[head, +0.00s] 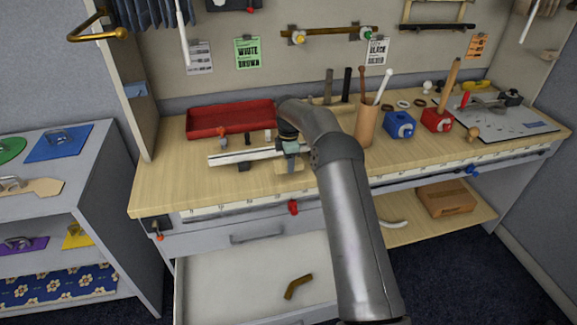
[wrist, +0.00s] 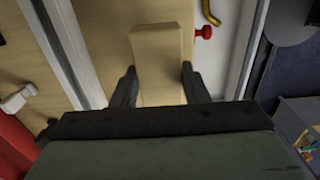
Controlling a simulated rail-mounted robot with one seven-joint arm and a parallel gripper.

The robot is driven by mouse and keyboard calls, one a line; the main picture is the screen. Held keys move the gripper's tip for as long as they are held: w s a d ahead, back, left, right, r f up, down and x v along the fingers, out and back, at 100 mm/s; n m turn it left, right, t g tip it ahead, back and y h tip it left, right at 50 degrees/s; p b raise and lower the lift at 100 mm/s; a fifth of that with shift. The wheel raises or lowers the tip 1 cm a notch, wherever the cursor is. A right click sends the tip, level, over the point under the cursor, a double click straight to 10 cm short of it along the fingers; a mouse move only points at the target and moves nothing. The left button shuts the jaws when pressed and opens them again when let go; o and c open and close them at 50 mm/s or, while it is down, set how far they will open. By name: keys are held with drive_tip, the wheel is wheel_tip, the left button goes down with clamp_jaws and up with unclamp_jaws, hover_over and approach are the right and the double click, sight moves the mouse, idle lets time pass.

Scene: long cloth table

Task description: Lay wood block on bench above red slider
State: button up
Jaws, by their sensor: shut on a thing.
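My gripper (head: 290,148) is over the front part of the bench (head: 165,190), left of the middle. It is shut on the wood block (wrist: 162,55), a pale block between the two fingers (wrist: 158,88) in the wrist view. In the head view the wood block (head: 288,168) is partly hidden under the gripper. The red slider (head: 293,207) sits on the marked strip along the bench's front edge, just below the block in the picture. The wrist view shows the red slider (wrist: 205,32) right of the block. I cannot tell whether the block touches the bench.
A pale rail (head: 232,157) lies left of the gripper, with a red tray (head: 210,121) behind it. A cup of sticks (head: 366,122), a blue box (head: 399,126) and a red box (head: 436,120) stand right. An open drawer (head: 235,290) juts out below.

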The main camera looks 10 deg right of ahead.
drive_tip(key=shift+f, duration=1.6)
drive_tip(key=o, duration=1)
